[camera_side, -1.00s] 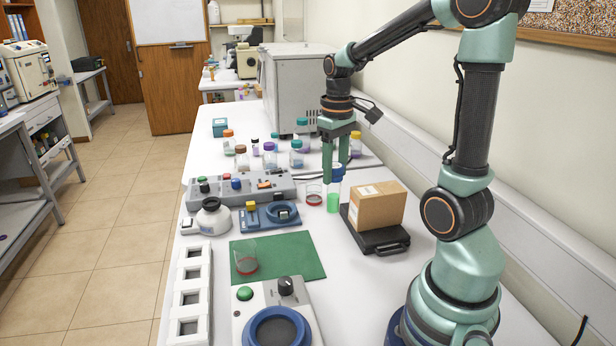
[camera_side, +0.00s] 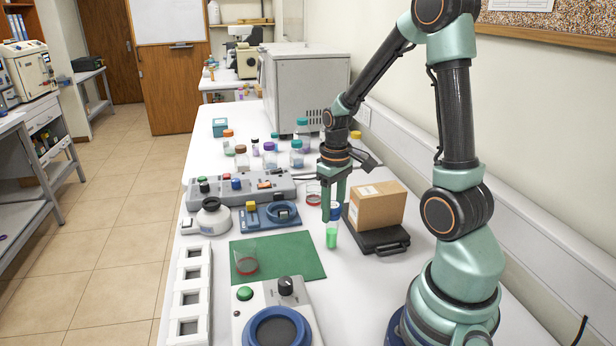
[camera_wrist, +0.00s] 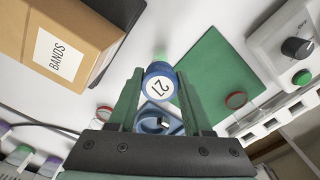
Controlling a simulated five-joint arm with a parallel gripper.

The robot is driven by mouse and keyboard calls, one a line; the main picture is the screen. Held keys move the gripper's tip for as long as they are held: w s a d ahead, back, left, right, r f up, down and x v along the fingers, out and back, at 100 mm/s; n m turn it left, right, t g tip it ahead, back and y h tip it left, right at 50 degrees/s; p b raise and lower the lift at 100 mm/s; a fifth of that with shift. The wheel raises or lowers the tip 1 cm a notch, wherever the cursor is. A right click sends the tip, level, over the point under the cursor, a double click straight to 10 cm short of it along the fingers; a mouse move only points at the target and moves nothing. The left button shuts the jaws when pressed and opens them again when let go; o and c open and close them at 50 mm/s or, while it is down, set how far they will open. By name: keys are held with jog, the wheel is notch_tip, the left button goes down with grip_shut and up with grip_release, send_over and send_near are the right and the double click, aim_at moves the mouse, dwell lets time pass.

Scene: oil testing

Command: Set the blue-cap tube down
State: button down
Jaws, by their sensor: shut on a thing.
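The blue-cap tube (camera_side: 332,236) holds green liquid and hangs upright between the fingers of my gripper (camera_side: 333,208) in the side view. Its lower end is close to the white bench top; I cannot tell whether it touches. In the wrist view the blue cap (camera_wrist: 159,86) shows from above with a white top marked "21", and my gripper (camera_wrist: 157,92) is shut on it from both sides. Most of the tube body is hidden under the cap there.
Several capped bottles stand farther back.

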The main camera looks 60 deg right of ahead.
jog(key=shift+c, duration=1.6)
grip_release()
jog(key=shift+f, duration=0.1)
notch_tip(320, 180, up, 12)
jog(key=a+r+n+t, duration=0.1)
jog(key=a+r+t, duration=0.1)
jog(key=a, duration=0.6)
jog(key=a+r+n+t, duration=0.1)
jog(key=a+r+t, duration=0.1)
jog(key=a, duration=0.6)
jog(key=shift+s+t, duration=0.3)
jog(key=shift+t, duration=0.4)
jog(key=shift+o, duration=0.5)
jog(key=shift+s+a, duration=0.1)
jog(key=shift+a, duration=0.25)
